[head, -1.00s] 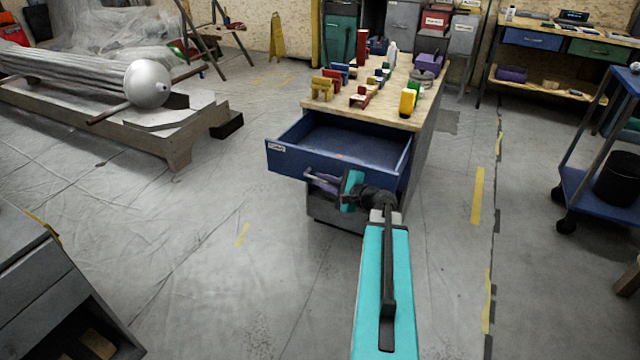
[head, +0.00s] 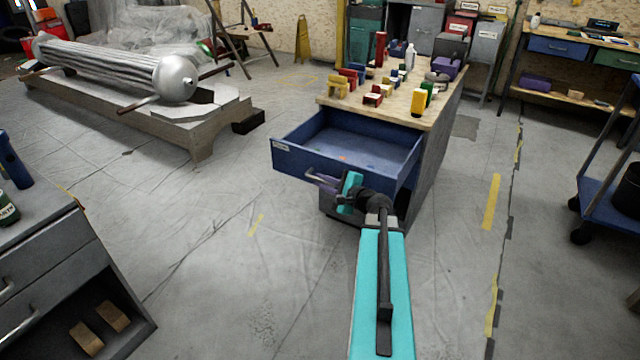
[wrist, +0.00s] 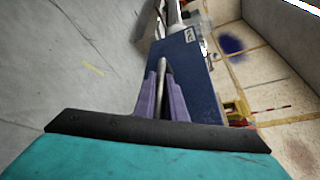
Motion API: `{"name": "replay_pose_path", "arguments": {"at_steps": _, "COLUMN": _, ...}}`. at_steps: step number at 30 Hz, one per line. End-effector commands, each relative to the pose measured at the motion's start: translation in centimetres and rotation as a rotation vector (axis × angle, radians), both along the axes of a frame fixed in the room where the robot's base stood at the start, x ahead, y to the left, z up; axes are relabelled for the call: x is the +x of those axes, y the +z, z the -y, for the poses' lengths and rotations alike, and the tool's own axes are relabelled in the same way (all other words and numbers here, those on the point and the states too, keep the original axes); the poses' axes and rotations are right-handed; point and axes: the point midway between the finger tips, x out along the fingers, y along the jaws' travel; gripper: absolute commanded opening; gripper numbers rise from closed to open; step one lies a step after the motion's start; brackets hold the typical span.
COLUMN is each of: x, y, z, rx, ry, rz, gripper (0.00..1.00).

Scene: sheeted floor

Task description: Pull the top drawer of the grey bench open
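The bench (head: 432,160) has a wooden top and grey sides, and stands right of centre in the head view. Its blue top drawer (head: 300,166) is well out, with its inside showing. In the wrist view the drawer front (wrist: 190,85) is tilted and close. A pale bar handle (wrist: 163,72) runs between the purple fingers of my gripper (wrist: 165,88), which is shut on it. In the head view my gripper (head: 325,184) is at the drawer's front. My gripper partly hides the bench's lower front.
Coloured blocks and a white bottle (head: 409,56) stand on the bench top. A grey drawer cabinet (head: 50,270) is at the lower left. A blue cart (head: 600,195) stands at the right. The sheeted floor between the cabinet and the bench is clear.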

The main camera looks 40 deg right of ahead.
Motion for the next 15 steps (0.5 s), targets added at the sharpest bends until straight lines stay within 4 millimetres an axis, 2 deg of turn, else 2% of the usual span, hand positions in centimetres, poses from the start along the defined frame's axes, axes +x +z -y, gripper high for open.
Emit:
{"name": "replay_pose_path", "arguments": {"at_steps": 1, "x": -0.31, "y": -0.26, "z": 0.41, "rx": -0.004, "ry": -0.011, "rz": -0.006, "gripper": 0.14}}
{"name": "replay_pose_path", "arguments": {"at_steps": 4, "x": -0.26, "y": -0.22, "z": 0.32, "rx": -0.003, "ry": -0.009, "rz": -0.005, "gripper": 0.29}}
{"name": "replay_pose_path", "arguments": {"at_steps": 15, "x": -0.24, "y": -0.07, "z": 0.11, "rx": -0.002, "ry": -0.004, "rz": -0.003, "gripper": 0.29}}
